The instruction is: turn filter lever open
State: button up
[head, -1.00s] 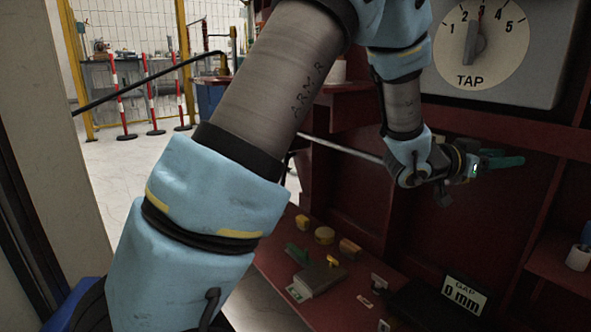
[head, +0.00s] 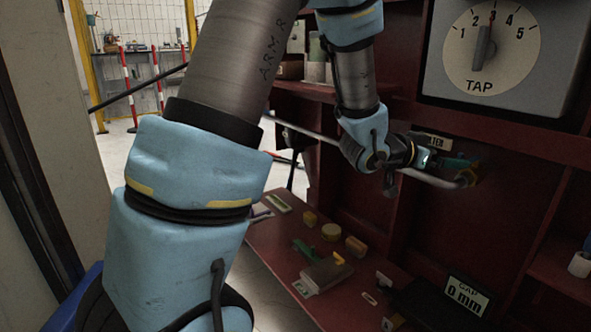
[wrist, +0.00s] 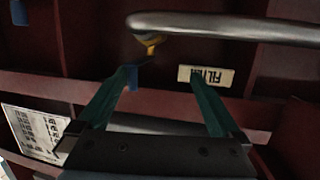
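The filter lever is a grey metal bar with a rounded end and a yellow hub; it crosses the top of the wrist view (wrist: 225,26). In the head view the lever (head: 430,179) shows just below my gripper, its hub end at the right. A pale FILTER label (wrist: 205,76), upside down in the wrist view, is on the dark red panel. My gripper (wrist: 163,80) is open, its two teal fingers apart with nothing between them. In the head view my gripper (head: 452,162) is at the panel, close to the lever; contact cannot be told.
A grey box with a TAP dial (head: 490,40) is above right. A red shelf (head: 275,235) below holds several small blocks and a GAP display (head: 465,296) reading 0 mm. Floor shows at left.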

jog(key=w+a+f+n+t+y, duration=0.1)
jog(key=w+a+y, duration=0.1)
jog(key=a, duration=0.3)
jog(key=w+a+f+n+t+y, duration=0.1)
jog(key=w+a+f+n+y, duration=0.1)
jog(key=w+a, duration=0.2)
jog(key=shift+w+a+f+p, duration=0.2)
jog(key=shift+a+p, duration=0.1)
jog(key=shift+a, duration=0.5)
jog(key=a+y, duration=0.1)
jog(key=a, duration=0.1)
jog(key=w+a+n+y, duration=0.1)
jog(key=a, duration=0.2)
jog(key=a+f+n+y+p, duration=0.1)
jog(key=a, duration=0.1)
jog(key=shift+w+a+t, duration=0.3)
jog(key=shift+w+a, duration=0.05)
jog(key=shift+c, duration=0.9)
jog(key=s+a+n+g+y+p, duration=0.1)
jog(key=s+a+n+y, duration=0.1)
jog(key=a, duration=0.5)
jog(key=s+a+n+g+y+p, duration=0.1)
jog(key=s+a+n+y, duration=0.1)
jog(key=a, duration=0.5)
jog(key=shift+f+y+p, duration=0.3)
jog(key=shift+f+y, duration=0.1)
jog(key=shift+y, duration=0.2)
jog(key=shift+s, duration=0.1)
